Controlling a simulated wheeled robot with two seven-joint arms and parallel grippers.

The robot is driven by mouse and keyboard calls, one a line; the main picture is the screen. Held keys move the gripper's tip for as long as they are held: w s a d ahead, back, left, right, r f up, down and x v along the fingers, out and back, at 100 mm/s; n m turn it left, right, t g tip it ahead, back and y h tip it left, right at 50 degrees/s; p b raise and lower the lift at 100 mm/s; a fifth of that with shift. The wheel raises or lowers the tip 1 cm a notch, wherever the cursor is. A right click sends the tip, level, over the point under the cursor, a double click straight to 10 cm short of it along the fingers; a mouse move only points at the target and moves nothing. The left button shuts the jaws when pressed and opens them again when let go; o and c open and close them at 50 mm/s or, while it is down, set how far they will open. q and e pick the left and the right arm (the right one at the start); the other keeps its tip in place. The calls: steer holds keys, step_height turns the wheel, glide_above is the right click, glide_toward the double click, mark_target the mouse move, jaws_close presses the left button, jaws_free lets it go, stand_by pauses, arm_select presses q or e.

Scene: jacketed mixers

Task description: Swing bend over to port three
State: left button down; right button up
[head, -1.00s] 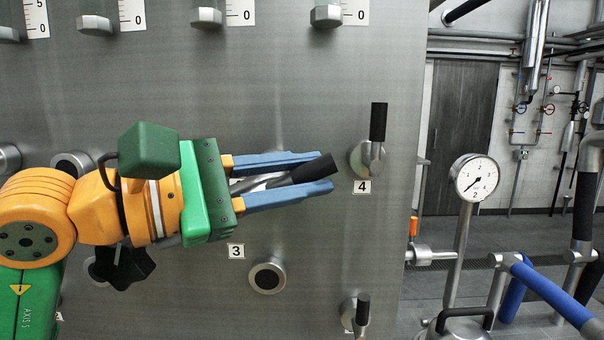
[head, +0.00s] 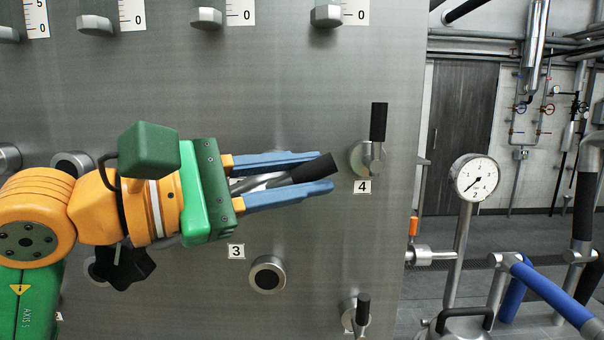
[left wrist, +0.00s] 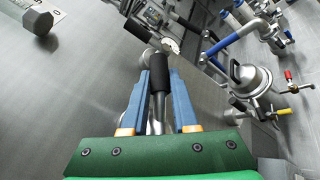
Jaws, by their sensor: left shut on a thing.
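My left gripper (head: 324,171) reaches in from the left in front of the steel panel. Its blue fingers are shut on a black-sleeved handle (head: 312,170) with a silver rod, which points right and slightly up. The left wrist view shows the sleeve (left wrist: 162,72) between the two fingers. The rod's far end is hidden behind the gripper, so I cannot tell what it joins or make out the bend. The label 3 (head: 236,251) is just below the gripper. A round port (head: 268,277) sits below right of that label. My right gripper is not in view.
A lever (head: 378,122) marked 4 stands upright close right of my fingertips. A black star knob (head: 125,266) is below my wrist, and another lever (head: 362,310) is lower right. A pressure gauge (head: 476,178) stands beyond the panel's right edge.

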arm_select(q)
steer(key=shift+f, duration=0.1)
steer(key=shift+d+f+m+y, duration=0.25)
steer(key=shift+f+m+y, duration=0.05)
steer(key=shift+f, duration=0.25)
step_height(320, 180, down, 18)
steer(key=a+m+g+y+b, duration=0.2)
steer(key=m+y, duration=0.2)
steer(key=y, duration=0.5)
steer(key=shift+a+f+g, duration=0.15)
steer(key=shift+a+g, duration=0.05)
steer(key=shift+g, duration=0.2)
steer(key=c, duration=0.7)
jaws_free()
steer(key=shift+d, duration=0.1)
